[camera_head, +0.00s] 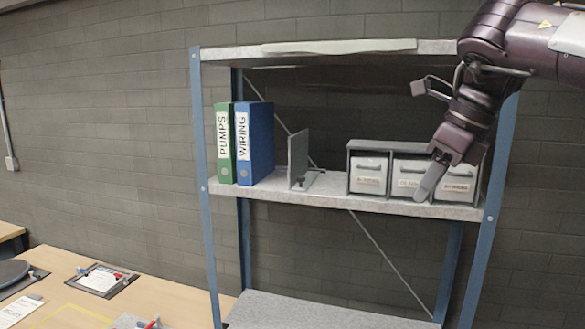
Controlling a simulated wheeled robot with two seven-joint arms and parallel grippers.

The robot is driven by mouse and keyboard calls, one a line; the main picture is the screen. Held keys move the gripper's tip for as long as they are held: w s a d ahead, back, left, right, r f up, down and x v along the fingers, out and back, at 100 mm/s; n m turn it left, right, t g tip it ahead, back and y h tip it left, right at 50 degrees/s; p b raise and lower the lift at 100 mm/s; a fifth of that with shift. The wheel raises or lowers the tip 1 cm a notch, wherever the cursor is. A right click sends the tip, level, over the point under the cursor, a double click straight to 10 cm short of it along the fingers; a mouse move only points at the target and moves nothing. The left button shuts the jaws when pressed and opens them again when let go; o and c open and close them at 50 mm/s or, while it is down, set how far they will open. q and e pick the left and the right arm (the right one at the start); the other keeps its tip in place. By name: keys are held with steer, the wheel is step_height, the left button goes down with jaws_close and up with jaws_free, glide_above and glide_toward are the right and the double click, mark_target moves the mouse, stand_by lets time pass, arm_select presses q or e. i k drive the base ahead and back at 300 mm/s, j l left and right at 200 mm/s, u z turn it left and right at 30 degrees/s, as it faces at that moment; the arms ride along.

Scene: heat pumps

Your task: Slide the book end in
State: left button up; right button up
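The book end (298,158) is a grey upright plate with a low foot to its right. It stands on the middle shelf (340,196), apart from the blue WIRING binder (256,145) on its left. The green PUMPS binder (223,150) stands upright left of the blue one. My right gripper (431,184) hangs down from the upper right, in front of the drawer unit and well right of the book end. Its fingers overlap in this view, so its opening is unclear. No held thing shows. My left gripper is out of view.
A grey unit with three labelled drawers (368,173) stands right of the book end. The top shelf (335,47) and blue posts (203,180) frame the space. A wooden table (150,298) with a clipboard (100,280) is at lower left.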

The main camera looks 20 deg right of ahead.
mark_target(300, 179)
steer(key=i+j, duration=0.1)
steer(key=i, duration=1)
steer(key=j, duration=0.05)
